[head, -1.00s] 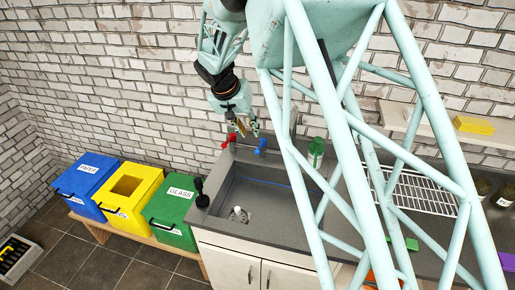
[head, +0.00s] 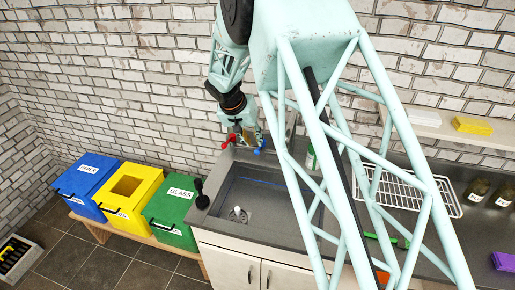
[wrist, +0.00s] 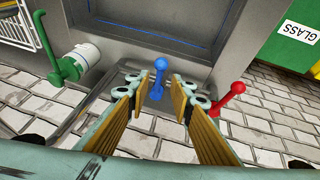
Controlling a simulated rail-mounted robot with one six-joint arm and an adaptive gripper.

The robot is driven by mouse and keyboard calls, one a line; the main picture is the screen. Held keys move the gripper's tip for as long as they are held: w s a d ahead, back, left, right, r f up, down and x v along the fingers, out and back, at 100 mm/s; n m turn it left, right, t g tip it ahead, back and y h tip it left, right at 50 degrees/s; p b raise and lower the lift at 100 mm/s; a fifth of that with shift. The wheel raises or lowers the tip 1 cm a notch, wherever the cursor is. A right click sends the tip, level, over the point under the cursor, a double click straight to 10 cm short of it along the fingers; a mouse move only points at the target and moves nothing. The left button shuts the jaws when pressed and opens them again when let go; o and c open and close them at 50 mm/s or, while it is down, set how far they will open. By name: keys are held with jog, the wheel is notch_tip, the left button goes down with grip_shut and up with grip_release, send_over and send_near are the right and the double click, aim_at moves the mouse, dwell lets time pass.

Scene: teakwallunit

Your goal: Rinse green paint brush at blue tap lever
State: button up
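The blue tap lever (wrist: 159,78) stands upright behind the sink and shows between my fingertips in the wrist view. In the head view the blue lever (head: 260,146) is partly hidden by my gripper (head: 248,136). My gripper (wrist: 161,86) is open and empty, its two ribbed pads apart on either side of the lever. I cannot tell whether it touches the lever. A green thing (head: 386,239), probably the paint brush, lies on the counter right of the sink, partly hidden by my arm.
A red tap lever (wrist: 227,97) stands close beside the blue one. A green-and-white bottle (wrist: 82,62) stands on the other side. A wire rack (head: 408,192) and jars (head: 476,189) occupy the counter's right. Blue, yellow and green bins (head: 173,210) stand left of the sink.

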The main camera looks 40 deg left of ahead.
jog(key=shift+p+x, duration=0.35)
jog(key=shift+x, duration=3.1)
jog(key=shift+c, duration=0.2)
grip_shut()
